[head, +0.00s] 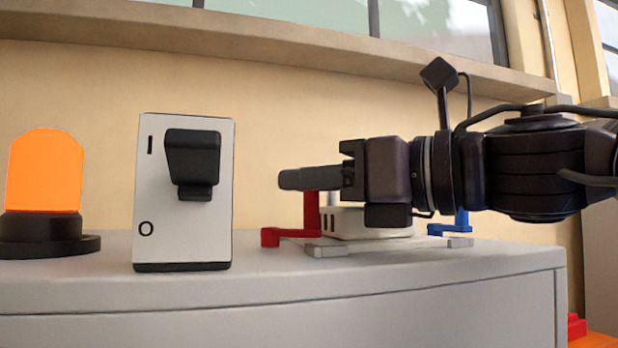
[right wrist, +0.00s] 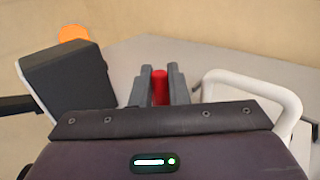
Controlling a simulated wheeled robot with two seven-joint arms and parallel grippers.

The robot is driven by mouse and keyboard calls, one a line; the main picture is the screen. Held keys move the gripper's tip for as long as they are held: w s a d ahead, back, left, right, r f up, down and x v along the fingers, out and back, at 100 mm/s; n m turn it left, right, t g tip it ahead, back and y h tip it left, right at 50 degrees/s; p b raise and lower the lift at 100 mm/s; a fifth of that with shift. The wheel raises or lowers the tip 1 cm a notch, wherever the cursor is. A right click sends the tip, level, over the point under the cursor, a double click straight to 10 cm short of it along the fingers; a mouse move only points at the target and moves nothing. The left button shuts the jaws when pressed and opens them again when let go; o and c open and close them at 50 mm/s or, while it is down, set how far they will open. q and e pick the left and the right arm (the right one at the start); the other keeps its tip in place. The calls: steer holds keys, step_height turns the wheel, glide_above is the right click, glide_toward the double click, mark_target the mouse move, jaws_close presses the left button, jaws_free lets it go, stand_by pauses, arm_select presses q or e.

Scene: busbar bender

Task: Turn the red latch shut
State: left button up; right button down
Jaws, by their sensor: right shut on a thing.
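The red latch (head: 311,212) stands upright at the left end of a low white device (head: 370,223) on the grey cabinet top, with a red foot reaching left. My right gripper (head: 300,179) comes in from the right and is shut on the top of the latch. In the right wrist view the red top (right wrist: 160,88) shows between the two grey fingers. The fingers hide part of the latch. My left gripper is in neither view.
A white switch box (head: 184,240) with a black lever near its "I" mark stands left of the latch. An orange beacon (head: 45,170) is farther left. A blue latch (head: 461,222) sits behind my right wrist. A white curved handle (right wrist: 290,100) shows right of the fingers.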

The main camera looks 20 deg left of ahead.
stand_by(0.3)
steer(key=c, duration=1.5)
jaws_free()
steer(key=shift+a, duration=0.1)
steer(key=shift+d+f+b, duration=0.1)
steer(key=shift+d+b, duration=0.2)
steer(key=b+v, duration=0.3)
steer(key=v, duration=0.3)
steer(key=shift+d, duration=0.35)
steer(key=shift+d+b, duration=0.3)
steer(key=shift+d, duration=0.1)
steer(key=shift+a, duration=0.15)
